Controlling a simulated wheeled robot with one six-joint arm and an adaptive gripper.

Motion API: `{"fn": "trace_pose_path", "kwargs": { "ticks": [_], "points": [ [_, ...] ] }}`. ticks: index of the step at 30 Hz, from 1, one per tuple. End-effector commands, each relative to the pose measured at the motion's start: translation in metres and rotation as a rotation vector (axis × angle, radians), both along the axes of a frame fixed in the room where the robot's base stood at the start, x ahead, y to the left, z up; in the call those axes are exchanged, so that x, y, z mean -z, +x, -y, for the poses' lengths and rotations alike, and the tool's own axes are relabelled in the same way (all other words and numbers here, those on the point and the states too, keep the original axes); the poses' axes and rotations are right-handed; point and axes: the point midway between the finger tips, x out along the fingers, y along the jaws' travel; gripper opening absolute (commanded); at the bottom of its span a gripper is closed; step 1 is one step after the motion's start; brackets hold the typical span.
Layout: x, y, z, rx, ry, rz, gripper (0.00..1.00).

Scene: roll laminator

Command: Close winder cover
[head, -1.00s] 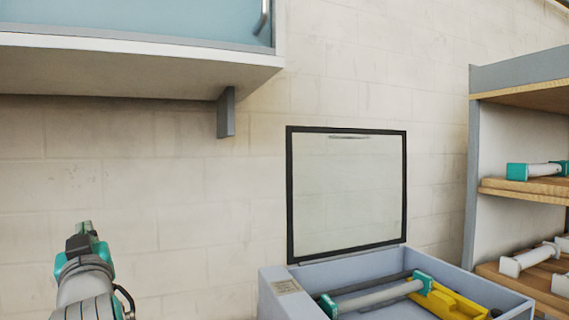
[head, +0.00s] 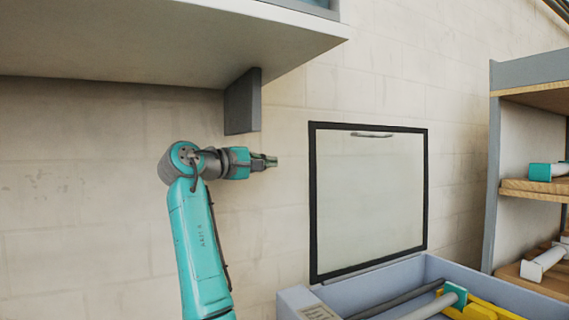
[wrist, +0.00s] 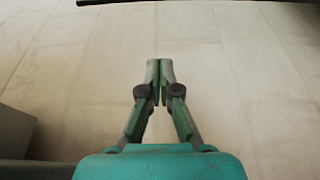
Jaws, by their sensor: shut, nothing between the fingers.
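The winder cover (head: 370,200), a clear panel in a black frame with a handle (head: 372,135) near its top edge, stands open and upright at the back of the grey winder box (head: 440,268). My gripper (head: 272,161) is left of the cover, near the height of its upper part, and points right. It is apart from the cover in the picture. In the wrist view my gripper (wrist: 160,82) is shut and empty, with the wall behind it; the cover is not clearly visible there.
A wall cabinet's underside (head: 150,50) and its grey bracket (head: 242,100) hang above my arm. Inside the box lie a grey roller (head: 430,308) with teal ends and a yellow part (head: 492,308). A shelf rack (head: 530,190) with rollers stands at the right.

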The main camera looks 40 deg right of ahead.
Motion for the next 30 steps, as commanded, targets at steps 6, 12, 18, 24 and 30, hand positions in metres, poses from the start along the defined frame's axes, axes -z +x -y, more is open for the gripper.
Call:
{"fn": "trace_pose_path", "kwargs": {
  "ticks": [6,12,18,24,30],
  "points": [
    [0.0,0.003,0.034,0.002,0.0,0.001,0.0],
    [0.001,0.006,0.068,0.0,-0.001,0.003,0.0],
    [0.001,0.009,0.097,-0.001,-0.001,0.002,0.0],
    [0.001,-0.012,0.088,-0.004,0.0,0.006,0.0],
    [0.0,-0.026,0.084,-0.004,0.0,0.005,0.0]
  ]
}}
